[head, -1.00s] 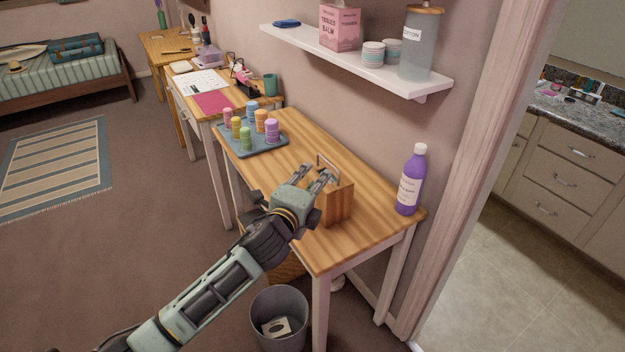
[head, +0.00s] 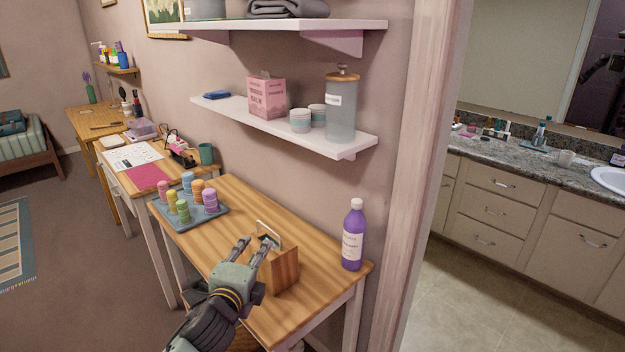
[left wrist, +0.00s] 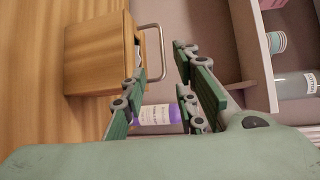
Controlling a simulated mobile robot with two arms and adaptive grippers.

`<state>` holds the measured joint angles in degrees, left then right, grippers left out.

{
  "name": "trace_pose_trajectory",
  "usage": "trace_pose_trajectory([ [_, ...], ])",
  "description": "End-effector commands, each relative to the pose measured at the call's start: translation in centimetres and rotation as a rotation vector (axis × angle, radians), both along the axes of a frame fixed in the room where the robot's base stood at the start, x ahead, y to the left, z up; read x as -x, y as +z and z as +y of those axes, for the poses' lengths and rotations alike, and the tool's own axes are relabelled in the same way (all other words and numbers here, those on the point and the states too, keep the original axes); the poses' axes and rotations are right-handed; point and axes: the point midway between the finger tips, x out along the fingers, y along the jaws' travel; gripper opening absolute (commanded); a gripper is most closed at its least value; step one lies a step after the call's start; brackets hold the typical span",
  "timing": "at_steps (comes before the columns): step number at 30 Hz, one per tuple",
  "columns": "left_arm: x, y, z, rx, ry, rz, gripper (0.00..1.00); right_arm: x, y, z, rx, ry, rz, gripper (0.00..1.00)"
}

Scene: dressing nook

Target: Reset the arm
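My left gripper (head: 257,242) is open with nothing between its fingers. In the head view it is over the wooden table (head: 235,286), at the near left side of a wooden box (head: 284,270) with a metal loop handle (head: 270,230). The left wrist view shows the spread green fingers (left wrist: 165,88). The box (left wrist: 97,52) and its handle (left wrist: 152,50) lie beyond them to the upper left. Any contact between fingers and box cannot be told. My right gripper is not in view.
A purple bottle (head: 354,236) stands at the table's right end. A blue-grey tray (head: 176,221) with several coloured containers is at its far left. A white shelf (head: 226,111) with jars and a pink box (head: 267,97) hangs above. A bathroom counter (head: 540,176) is at right.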

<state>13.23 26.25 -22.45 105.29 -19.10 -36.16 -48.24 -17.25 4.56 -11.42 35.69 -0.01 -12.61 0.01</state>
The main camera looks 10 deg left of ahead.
Motion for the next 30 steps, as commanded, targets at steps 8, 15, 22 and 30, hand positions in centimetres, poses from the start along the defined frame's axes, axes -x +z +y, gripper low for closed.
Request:
trace_pose_trajectory([
  [8,11.8,-10.6,-1.0,0.528,0.254,0.359,0.28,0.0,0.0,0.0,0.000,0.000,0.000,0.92],
  [15,24.9,-16.6,-1.5,0.928,0.597,0.662,0.28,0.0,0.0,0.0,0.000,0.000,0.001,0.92],
  [22,33.4,-18.4,-2.0,1.110,0.840,0.820,0.28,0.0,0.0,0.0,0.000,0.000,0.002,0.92],
  [30,38.6,-20.5,-2.4,1.203,1.029,0.920,0.28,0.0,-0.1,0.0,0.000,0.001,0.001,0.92],
])
